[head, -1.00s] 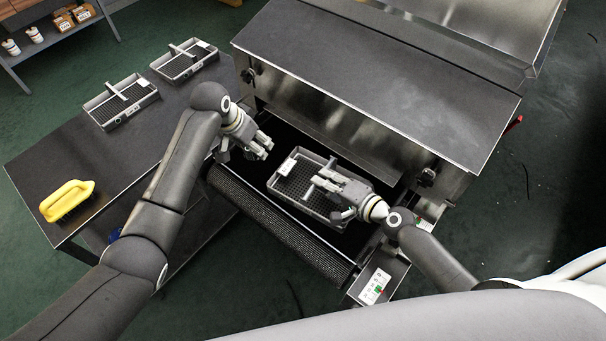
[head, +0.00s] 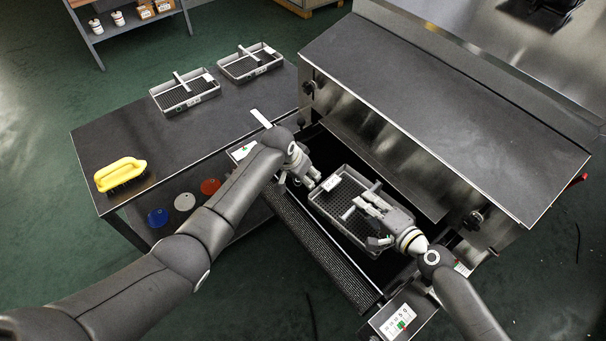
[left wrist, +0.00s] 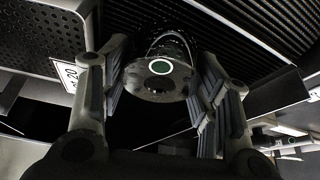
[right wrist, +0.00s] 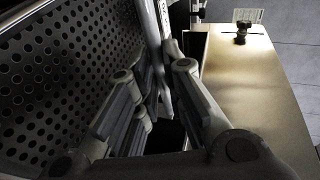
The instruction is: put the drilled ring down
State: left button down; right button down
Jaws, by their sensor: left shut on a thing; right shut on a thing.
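My left gripper (head: 310,181) is at the left corner of a grey mesh tray (head: 318,208) at the dryer mouth. In the left wrist view its fingers (left wrist: 160,95) are shut on the drilled ring (left wrist: 158,88), a shiny round metal piece with small dark holes and a pale-rimmed green centre. I cannot make out the ring in the head view. My right gripper (head: 366,207) is shut on the tray's handle bar (right wrist: 163,45). The tray's perforated surface (right wrist: 65,75) fills the left of the right wrist view. Whether the tray rests on the belt, I cannot tell.
The dryer hood (head: 450,110) stands behind the tray, above the dark belt (head: 325,255). The side table (head: 170,140) holds two more trays (head: 186,105) (head: 224,67) and a yellow brush (head: 120,172). A control box (head: 398,322) sits at front right.

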pick_arm(q)
jog(key=shift+w+d+f, duration=0.1)
dwell(0.3)
jog(key=c, duration=0.8)
grip_release()
jog(key=shift+f, duration=0.25)
